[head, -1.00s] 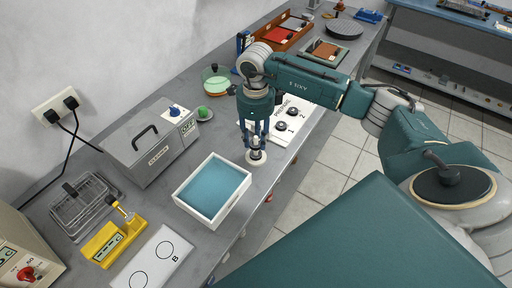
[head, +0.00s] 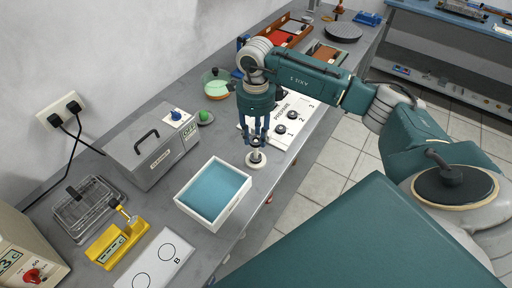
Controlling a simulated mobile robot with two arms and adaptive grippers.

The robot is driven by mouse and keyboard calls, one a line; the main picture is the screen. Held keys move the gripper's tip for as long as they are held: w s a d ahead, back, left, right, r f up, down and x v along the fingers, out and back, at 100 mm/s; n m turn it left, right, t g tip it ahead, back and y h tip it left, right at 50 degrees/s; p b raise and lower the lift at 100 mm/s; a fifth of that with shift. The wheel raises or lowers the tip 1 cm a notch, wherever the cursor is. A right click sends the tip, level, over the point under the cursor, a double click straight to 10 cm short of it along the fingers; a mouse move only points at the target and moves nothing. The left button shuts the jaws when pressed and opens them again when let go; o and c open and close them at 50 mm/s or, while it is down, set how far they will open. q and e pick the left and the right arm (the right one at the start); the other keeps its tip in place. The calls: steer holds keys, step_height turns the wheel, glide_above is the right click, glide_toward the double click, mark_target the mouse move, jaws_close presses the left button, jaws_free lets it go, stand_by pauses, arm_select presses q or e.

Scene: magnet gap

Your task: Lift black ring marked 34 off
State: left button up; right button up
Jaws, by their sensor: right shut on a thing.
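My right gripper (head: 256,142) points straight down over a small stand with a pale round base (head: 256,160) on the bench, right of the blue-lined tray. Its fingers are closed around a small dark thing on or just above the stand's post, which I take to be the black ring. The fingers largely hide it, and no number 34 can be read. The stand's base and the lower part of its post show below the fingertips. My left gripper is not in view.
The white tray with blue lining (head: 240,201) stands close left of the stand. A white board (head: 303,117) with black round pieces lies behind it. A grey box (head: 150,160), a yellow device (head: 104,247) and a white card marked B (head: 158,258) are at left. The bench's front edge is near.

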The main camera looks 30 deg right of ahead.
steer(key=shift+r+p, duration=0.75)
steer(key=shift+r, duration=0.8)
steer(key=shift+f, duration=0.1)
